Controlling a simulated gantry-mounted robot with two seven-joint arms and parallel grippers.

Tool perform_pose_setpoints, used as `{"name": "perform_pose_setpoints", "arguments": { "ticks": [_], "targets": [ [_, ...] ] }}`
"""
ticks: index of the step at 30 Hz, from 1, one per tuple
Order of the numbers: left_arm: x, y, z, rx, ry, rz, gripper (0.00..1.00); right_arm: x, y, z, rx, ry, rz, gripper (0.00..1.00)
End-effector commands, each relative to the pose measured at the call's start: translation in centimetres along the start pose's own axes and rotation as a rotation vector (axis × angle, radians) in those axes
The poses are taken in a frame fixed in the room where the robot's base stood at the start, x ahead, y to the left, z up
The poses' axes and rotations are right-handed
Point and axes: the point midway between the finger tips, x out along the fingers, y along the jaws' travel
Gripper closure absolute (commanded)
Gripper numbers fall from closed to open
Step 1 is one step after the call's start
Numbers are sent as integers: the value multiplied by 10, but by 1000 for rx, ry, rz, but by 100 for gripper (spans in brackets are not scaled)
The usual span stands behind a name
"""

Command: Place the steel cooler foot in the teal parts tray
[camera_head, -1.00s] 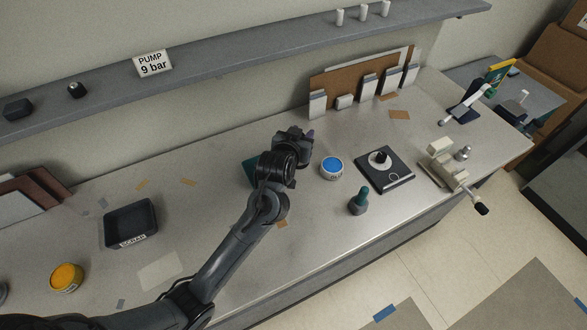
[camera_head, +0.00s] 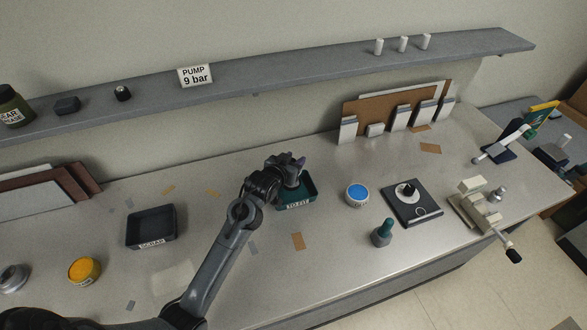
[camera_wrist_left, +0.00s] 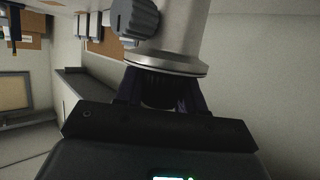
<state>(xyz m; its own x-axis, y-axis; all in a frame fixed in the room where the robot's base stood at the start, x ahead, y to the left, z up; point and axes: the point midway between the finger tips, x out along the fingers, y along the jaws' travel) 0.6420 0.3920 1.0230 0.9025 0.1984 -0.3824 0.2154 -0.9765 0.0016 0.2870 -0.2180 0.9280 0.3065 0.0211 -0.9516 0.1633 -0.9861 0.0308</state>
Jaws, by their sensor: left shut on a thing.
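My left gripper (camera_head: 291,170) is over the teal parts tray (camera_head: 312,189), which carries a "TO FIT" label and is partly hidden behind the gripper and wrist. The left wrist view shows the dark fingers of this gripper (camera_wrist_left: 162,96) shut on a steel part with a round flange, which I take to be the steel cooler foot (camera_wrist_left: 178,50). A dark grey ribbed knob (camera_wrist_left: 134,18) shows beside it there. In the head view the held part is mostly hidden, and I cannot tell its height above the tray. My right gripper is not in view.
A black scrap tray (camera_head: 150,227) stands left of the arm, with a yellow-topped jar (camera_head: 84,270) in front. Right of the teal tray are a blue-lidded tub (camera_head: 357,195), a teal-green bottle (camera_head: 382,233) and a dark square plate (camera_head: 411,203). A shelf (camera_head: 300,80) runs behind.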

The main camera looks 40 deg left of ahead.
Motion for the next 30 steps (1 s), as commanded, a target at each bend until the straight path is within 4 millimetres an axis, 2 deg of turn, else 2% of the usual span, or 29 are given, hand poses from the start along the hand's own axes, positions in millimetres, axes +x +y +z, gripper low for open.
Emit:
{"name": "perform_pose_setpoints", "arguments": {
  "ticks": [10,24,25,30],
  "targets": [
    [13,0,33,1,0,1,100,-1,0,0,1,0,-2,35],
    [16,0,39,1,2,0,100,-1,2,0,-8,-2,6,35],
    [16,0,40,1,-1,0,60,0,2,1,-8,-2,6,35],
    [16,0,40,1,0,0,36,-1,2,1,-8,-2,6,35]
  ]
}}
